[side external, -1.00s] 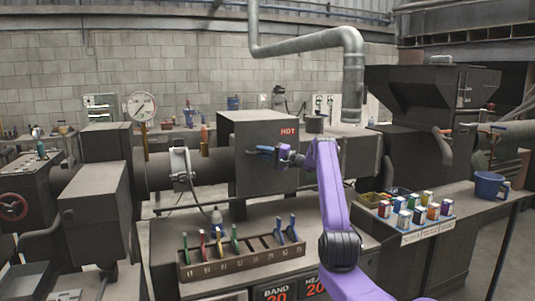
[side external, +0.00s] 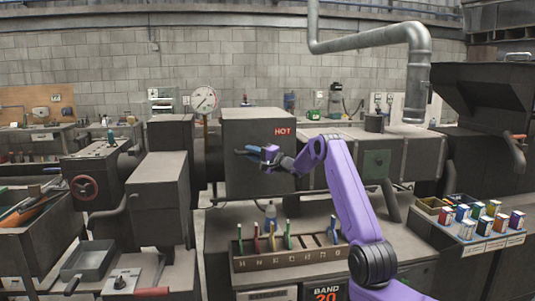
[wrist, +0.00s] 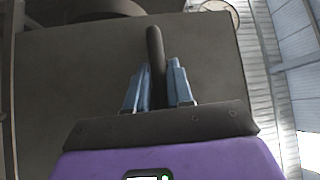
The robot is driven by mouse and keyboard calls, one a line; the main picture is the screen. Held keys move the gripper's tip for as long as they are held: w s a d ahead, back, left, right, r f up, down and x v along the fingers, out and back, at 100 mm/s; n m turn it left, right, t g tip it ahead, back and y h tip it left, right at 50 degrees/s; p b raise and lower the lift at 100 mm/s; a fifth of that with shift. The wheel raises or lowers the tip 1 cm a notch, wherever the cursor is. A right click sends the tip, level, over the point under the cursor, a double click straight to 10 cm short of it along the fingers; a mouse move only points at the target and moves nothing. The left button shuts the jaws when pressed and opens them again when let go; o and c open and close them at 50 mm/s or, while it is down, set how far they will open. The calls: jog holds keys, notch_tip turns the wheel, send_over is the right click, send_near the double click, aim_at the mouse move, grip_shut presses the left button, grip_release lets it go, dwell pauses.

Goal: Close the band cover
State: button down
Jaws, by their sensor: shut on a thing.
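The band cover (side external: 240,175) is a dark grey box with a red HOT label, over the barrel at the centre of the side view. Its flat face also fills much of the wrist view (wrist: 70,75). My gripper (side external: 256,150) is in front of this face. In the wrist view, the blue fingers of my gripper (wrist: 158,88) stand on both sides of a dark bar handle (wrist: 154,42) and are shut on it. The cover's left edge is close to the dark machine block under the round gauge (side external: 205,98). The heater band is hidden from view.
A rack (side external: 290,256) with several coloured tools stands on the bench below the cover. Small coloured boxes (side external: 484,220) stand on the right bench. A dark hopper (side external: 470,90) is at the right. A grey pipe (side external: 418,75) hangs above.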

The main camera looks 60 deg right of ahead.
jog(key=shift+w+a, duration=0.6)
jog(key=shift+a, duration=0.1)
jog(key=c, duration=1.1)
grip_release()
jog(key=shift+s+d, duration=0.1)
jog(key=shift+d, duration=0.05)
jog(key=shift+s+d+f, duration=0.1)
jog(key=shift+s, duration=0.4)
jog(key=s+f, duration=0.2)
jog(key=s, duration=1.4)
